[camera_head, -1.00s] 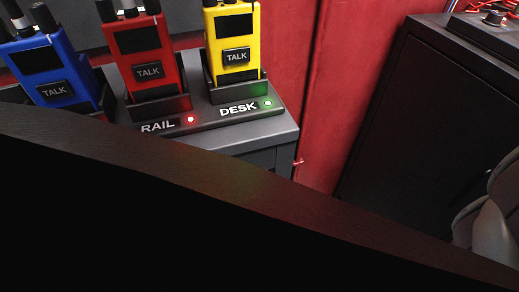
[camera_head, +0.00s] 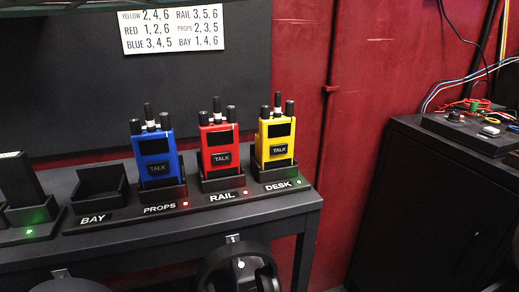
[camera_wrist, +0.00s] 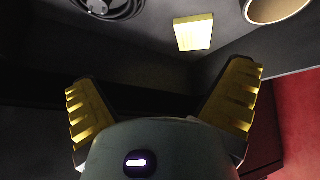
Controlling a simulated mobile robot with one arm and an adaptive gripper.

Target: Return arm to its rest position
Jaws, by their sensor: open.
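My gripper (camera_wrist: 165,105) shows in the wrist view, its two yellow-padded fingers spread wide with nothing between them. It does not show in the head view. In the head view a blue radio (camera_head: 155,158) stands in the PROPS dock, a red radio (camera_head: 218,152) in the RAIL dock and a yellow radio (camera_head: 275,142) in the DESK dock. All stand upright. The BAY dock (camera_head: 100,190) is empty. The small lights by PROPS and RAIL look red, and the one by DESK green.
The dark shelf (camera_head: 255,218) bears the docks, with a black unit and green light at left. A number card (camera_head: 172,31) hangs above. A black cabinet (camera_head: 425,200) stands right, with wires on top. Headphones (camera_head: 240,270) hang below. A yellow block (camera_wrist: 193,33) shows in the wrist view.

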